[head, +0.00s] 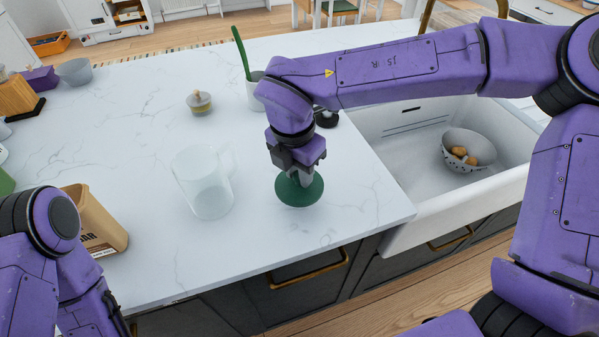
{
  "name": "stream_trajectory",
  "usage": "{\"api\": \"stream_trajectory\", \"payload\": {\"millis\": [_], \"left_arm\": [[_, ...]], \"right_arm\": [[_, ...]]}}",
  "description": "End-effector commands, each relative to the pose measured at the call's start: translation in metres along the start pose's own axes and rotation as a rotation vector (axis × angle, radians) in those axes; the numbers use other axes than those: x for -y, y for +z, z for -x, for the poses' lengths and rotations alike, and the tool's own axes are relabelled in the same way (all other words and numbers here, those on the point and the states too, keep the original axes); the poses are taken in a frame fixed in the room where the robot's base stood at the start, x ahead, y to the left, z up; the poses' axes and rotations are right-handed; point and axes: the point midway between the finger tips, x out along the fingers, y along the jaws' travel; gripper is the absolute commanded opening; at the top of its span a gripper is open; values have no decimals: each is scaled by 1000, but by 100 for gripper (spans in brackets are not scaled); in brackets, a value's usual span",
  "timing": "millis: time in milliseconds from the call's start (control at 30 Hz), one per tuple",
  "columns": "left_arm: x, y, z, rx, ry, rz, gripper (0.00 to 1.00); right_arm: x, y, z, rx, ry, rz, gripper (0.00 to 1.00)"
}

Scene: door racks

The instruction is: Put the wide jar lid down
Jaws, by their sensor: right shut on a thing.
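The wide jar lid (300,193) is a dark green disc near the front right of the white countertop. My right gripper (300,178) points down onto its middle and is shut on it. The fingertips are partly hidden by the gripper body. The lid looks at or very near the counter surface; I cannot tell whether it touches. My left arm comes in at the lower left, and its gripper is not in view.
A clear glass jug (203,183) stands just left of the lid. A small jar (199,102), a white pot with a green utensil (242,54) and a brown box (97,222) stand on the counter (130,150). The sink (400,150) at right holds a colander (462,143).

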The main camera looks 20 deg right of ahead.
Motion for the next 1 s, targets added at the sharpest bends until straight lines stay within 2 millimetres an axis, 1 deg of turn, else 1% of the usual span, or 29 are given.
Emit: {"api": "stream_trajectory", "payload": {"millis": [33,133,200,300,367,600,733,767,800,833,1000], "left_arm": [[0,-1,4,0,0,0,43],[1,-2,6,0,0,0,43],[1,-4,9,0,0,0,43],[1,-4,10,0,0,0,43],[1,-4,10,0,0,0,43],[1,-4,9,0,0,0,43],[1,-2,6,0,0,0,43],[1,-2,6,0,0,0,43],[1,-3,7,0,0,0,43],[1,-3,7,0,0,0,43],[1,-3,7,0,0,0,43]], "right_arm": [[-2,3,-5,-1,-2,1,0],[-7,8,-15,-1,-1,1,0],[-11,14,-26,0,-2,2,0],[-10,10,-46,-1,-3,3,0],[-10,9,-52,0,-1,3,0],[-10,8,-55,0,1,2,0],[-10,8,-59,0,1,2,0],[-10,8,-59,0,1,1,30],[-10,8,-58,0,1,1,43],[-10,8,-58,0,1,1,52],[-10,8,-58,0,1,1,52]]}}
